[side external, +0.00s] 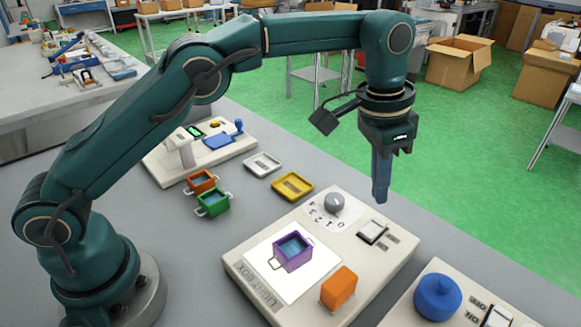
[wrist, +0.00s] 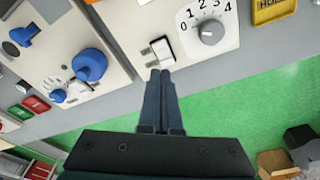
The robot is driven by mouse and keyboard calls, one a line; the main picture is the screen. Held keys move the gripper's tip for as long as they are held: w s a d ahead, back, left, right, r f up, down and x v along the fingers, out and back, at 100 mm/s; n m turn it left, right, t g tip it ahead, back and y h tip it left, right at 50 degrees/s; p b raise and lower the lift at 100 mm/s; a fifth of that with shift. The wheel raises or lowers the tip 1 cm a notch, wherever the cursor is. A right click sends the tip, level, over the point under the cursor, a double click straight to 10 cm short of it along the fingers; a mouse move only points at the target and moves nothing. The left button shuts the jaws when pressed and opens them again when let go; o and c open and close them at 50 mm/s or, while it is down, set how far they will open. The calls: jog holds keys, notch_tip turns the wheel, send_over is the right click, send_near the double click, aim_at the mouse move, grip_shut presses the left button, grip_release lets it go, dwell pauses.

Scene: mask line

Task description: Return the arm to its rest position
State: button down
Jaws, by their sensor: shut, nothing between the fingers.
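My gripper (side external: 380,198) is shut and empty. In the side external view it points down, raised above the far right edge of the table, beyond the light box (side external: 243,262). In the wrist view my gripper (wrist: 160,72) shows its two fingers pressed together. Past their tips in that picture are a white rocker switch (wrist: 162,50) and a numbered dial (wrist: 211,31). The arm is stretched out across the table from its base at the lower left.
A purple frame (side external: 293,252) and an orange block (side external: 339,288) sit on the light box. Orange (side external: 202,182) and green (side external: 212,203) frames, a yellow tray (side external: 293,186) and a grey tray (side external: 263,165) lie left. A blue knob (side external: 437,297) stands lower right.

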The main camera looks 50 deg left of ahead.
jog(key=s+a+r+n+t, duration=0.1)
jog(key=s+a+r+t, duration=0.1)
jog(key=s+a+r, duration=0.4)
jog(key=s+a+r+n+t, duration=0.15)
jog(key=a+r, duration=0.25)
jog(key=r, duration=0.4)
jog(key=s+a+f+n, duration=0.3)
jog(key=s+a+f, duration=0.1)
jog(key=s+f, duration=0.6)
jog(key=s, duration=0.3)
jog(key=shift+s+a+f+y, duration=0.15)
jog(key=shift+s+a+y, duration=0.05)
jog(key=shift+s+y, duration=0.2)
jog(key=shift+n+t, duration=0.25)
